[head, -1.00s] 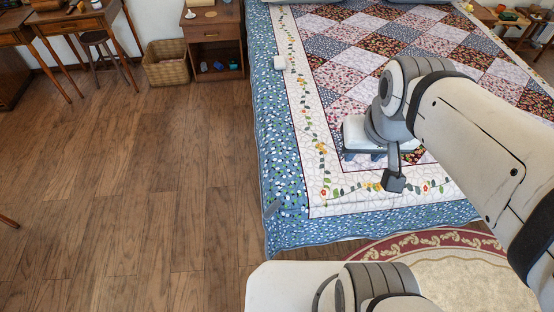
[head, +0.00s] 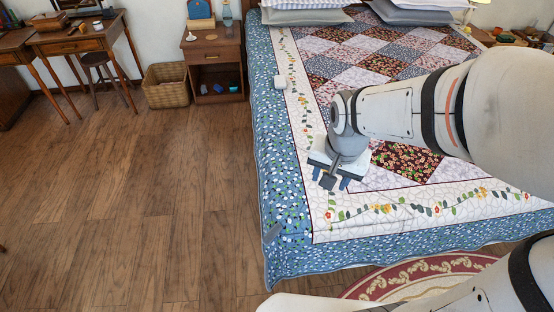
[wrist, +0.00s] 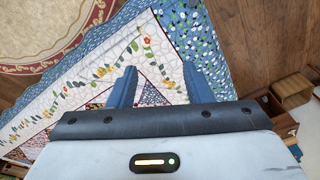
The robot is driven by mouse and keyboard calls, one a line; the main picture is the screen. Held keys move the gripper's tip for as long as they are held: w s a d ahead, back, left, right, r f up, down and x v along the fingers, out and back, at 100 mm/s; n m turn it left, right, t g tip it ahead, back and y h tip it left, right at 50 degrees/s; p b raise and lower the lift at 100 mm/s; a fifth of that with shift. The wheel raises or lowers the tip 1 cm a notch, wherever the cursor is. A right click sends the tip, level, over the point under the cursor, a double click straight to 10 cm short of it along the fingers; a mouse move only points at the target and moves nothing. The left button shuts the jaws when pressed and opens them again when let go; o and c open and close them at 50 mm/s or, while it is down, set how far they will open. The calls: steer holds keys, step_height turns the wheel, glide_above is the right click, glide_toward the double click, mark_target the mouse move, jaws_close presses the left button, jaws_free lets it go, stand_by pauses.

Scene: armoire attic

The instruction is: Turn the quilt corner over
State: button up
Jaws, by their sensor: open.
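The quilt (head: 405,158) lies spread over the bed, with a patchwork middle, a white border with a flower vine, and a blue leafy edge. Its near left corner (head: 280,262) lies flat, with the blue edge hanging down the side. My gripper (head: 330,180) is open and empty above the white border, a little back and to the right of that corner. In the wrist view, the open fingers (wrist: 159,68) point over the vine border of the quilt (wrist: 133,62), apart from each other with nothing between. I cannot tell how high they are.
A nightstand (head: 214,62) and wicker basket (head: 166,86) stand at back left. Bare wood floor (head: 130,200) is clear left; a rug (head: 425,279) lies in front.

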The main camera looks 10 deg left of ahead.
steer(key=w+a+f+m+g+b, duration=0.1)
steer(key=a+f+b, duration=0.1)
steer(key=a+f, duration=0.35)
steer(key=w+a+f+m+b, duration=0.1)
steer(key=a+f+b, duration=0.15)
steer(key=f, duration=0.65)
steer(key=m+b, duration=0.1)
steer(key=b, duration=0.1)
glide_above(269, 234)
steer(key=shift+g, duration=0.4)
step_height(269, 234, down, 8)
steer(key=shift+d+f, duration=0.1)
steer(key=shift+f, duration=0.1)
steer(key=shift+m, duration=0.3)
step_height(269, 234, down, 8)
steer(key=shift+r+b, duration=0.1)
steer(key=shift+b, duration=0.2)
steer(key=shift+c, duration=0.5)
jaws_close()
